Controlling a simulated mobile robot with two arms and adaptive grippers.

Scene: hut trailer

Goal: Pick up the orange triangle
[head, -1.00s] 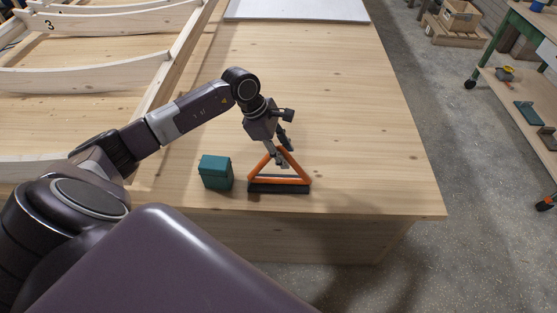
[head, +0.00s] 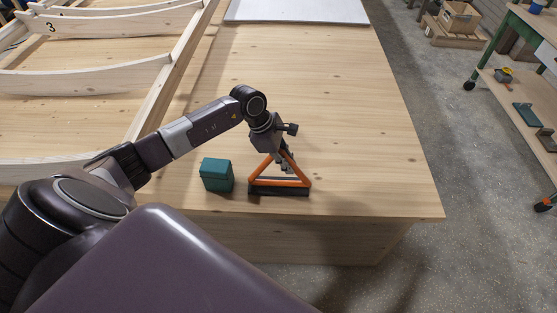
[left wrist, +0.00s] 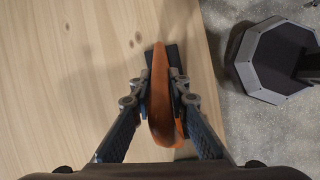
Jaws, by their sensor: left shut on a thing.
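The orange triangle (head: 262,182) stands upright on a dark base (head: 279,191) near the front edge of the wooden table. My left gripper (head: 287,166) reaches down to the triangle's upper part from above. In the left wrist view the two fingers of the left gripper (left wrist: 160,88) are closed on either side of the orange triangle (left wrist: 160,120), touching it. The dark base (left wrist: 172,54) shows partly beneath it there. I cannot see any gap between triangle and base. My right gripper is not in view.
A teal box (head: 216,175) stands just left of the triangle on the wooden table (head: 340,110). The table's front and right edges are close by. A white board (head: 300,10) lies at the back. The table's middle is clear.

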